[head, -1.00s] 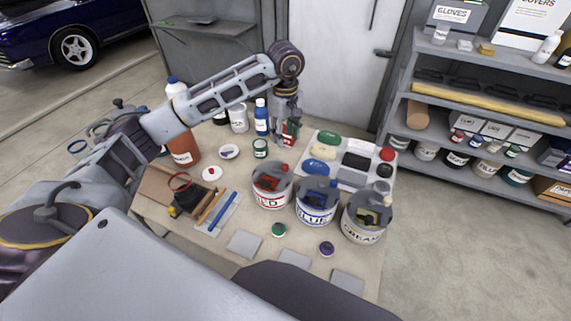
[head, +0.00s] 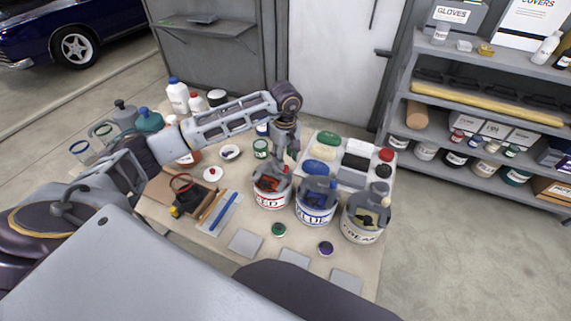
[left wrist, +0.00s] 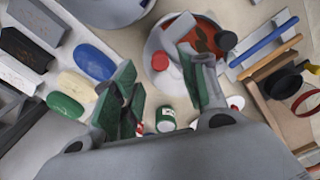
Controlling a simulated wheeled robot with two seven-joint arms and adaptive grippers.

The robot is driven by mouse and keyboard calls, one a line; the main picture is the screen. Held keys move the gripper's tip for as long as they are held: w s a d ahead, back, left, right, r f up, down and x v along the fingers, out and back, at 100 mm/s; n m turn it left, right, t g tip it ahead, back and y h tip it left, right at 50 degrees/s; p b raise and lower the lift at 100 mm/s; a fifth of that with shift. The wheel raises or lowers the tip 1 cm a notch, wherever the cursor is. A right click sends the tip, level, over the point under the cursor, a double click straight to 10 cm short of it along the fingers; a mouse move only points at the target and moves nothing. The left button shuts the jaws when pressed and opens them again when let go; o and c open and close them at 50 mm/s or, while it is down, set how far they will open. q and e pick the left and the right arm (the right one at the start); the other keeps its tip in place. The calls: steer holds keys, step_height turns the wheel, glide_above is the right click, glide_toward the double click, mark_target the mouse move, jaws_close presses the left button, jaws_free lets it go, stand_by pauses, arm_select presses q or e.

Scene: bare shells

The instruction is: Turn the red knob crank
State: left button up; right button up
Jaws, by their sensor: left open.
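The red can (head: 270,200), labelled RED, stands on the table with an open-topped grey fitting and red paint inside. Its red knob (left wrist: 160,62) shows clearly in the left wrist view, near a grey bar over the can. My left gripper (head: 291,154) points down just behind and above the can. In the left wrist view my left gripper (left wrist: 163,78) is open, with green pads apart and nothing between them; the knob appears between the finger lines, just beyond the tips. My right gripper is out of view.
A blue can (head: 316,215) and a cream can (head: 360,232) with similar tops stand close to the right. A tray with colored sponges (head: 322,152) lies behind them. A green jar (head: 261,149) stands just left of my gripper. Bottles crowd the back left.

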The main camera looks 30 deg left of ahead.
mark_target(286, 166)
arm_select(q)
steer(key=shift+f+p, duration=0.3)
steer(key=shift+f, duration=1.95)
jaws_close()
